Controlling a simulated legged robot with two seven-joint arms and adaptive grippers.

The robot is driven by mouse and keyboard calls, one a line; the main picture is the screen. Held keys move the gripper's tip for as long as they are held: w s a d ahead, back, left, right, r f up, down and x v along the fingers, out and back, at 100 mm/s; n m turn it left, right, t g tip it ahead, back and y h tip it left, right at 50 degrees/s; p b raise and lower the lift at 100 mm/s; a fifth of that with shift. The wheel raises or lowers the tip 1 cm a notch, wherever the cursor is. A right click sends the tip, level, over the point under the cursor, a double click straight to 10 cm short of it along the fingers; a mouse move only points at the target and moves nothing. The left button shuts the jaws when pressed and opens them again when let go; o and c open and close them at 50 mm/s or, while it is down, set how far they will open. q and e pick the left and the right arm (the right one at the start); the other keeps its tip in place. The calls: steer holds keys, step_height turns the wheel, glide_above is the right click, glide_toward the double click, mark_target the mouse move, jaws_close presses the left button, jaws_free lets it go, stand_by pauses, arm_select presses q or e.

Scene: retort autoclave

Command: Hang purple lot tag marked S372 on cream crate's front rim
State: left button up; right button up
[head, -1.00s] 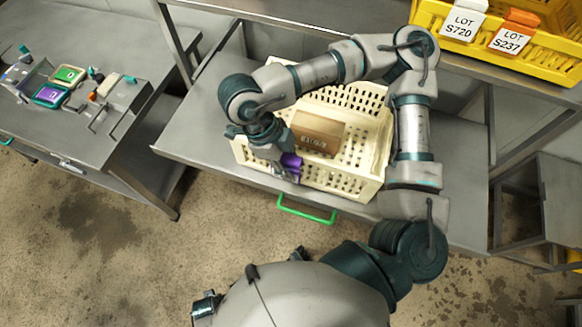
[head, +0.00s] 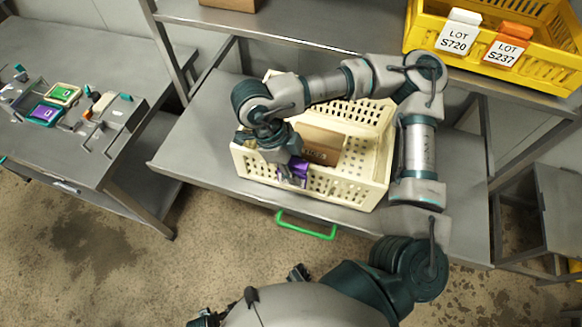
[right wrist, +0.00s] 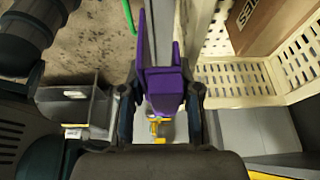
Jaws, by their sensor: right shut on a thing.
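The purple lot tag (head: 301,166) is held in my right gripper (head: 287,176) at the front wall of the cream crate (head: 340,190), left of its middle. In the right wrist view the tag (right wrist: 164,88) stands between the two dark fingers, with the crate (right wrist: 235,82) just to its right. The fingers are shut on the tag. I cannot tell whether its hook is over the front rim, and its marking cannot be read. My left gripper is not clearly seen.
A brown box (head: 320,143) sits inside the crate on the grey table (head: 205,130). A green handle (head: 306,228) is below the table's front edge. A yellow crate (head: 480,50) at upper right carries tags S720 and S237. Another purple item (head: 45,112) lies on the left table.

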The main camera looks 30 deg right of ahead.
mark_target(314, 168)
steer(key=d, duration=0.4)
steer(key=shift+d+f, duration=0.3)
steer(key=shift+f, duration=0.05)
steer(key=shift+w, duration=0.1)
steer(key=shift+w+a+r, duration=0.2)
steer(key=shift+w+a, duration=0.15)
steer(key=shift+w, duration=0.4)
steer(key=shift+a, duration=0.4)
steer(key=shift+w+d+f+b, duration=0.1)
steer(key=shift+d+f+b, duration=0.2)
steer(key=shift+b, duration=0.1)
arm_select(q)
steer(key=shift+s+d+f+b, duration=0.25)
steer(key=shift+d+f+b, duration=0.35)
steer(key=shift+f, duration=0.3)
arm_select(e)
steer(key=shift+d+f, duration=0.15)
steer(key=shift+f, duration=0.65)
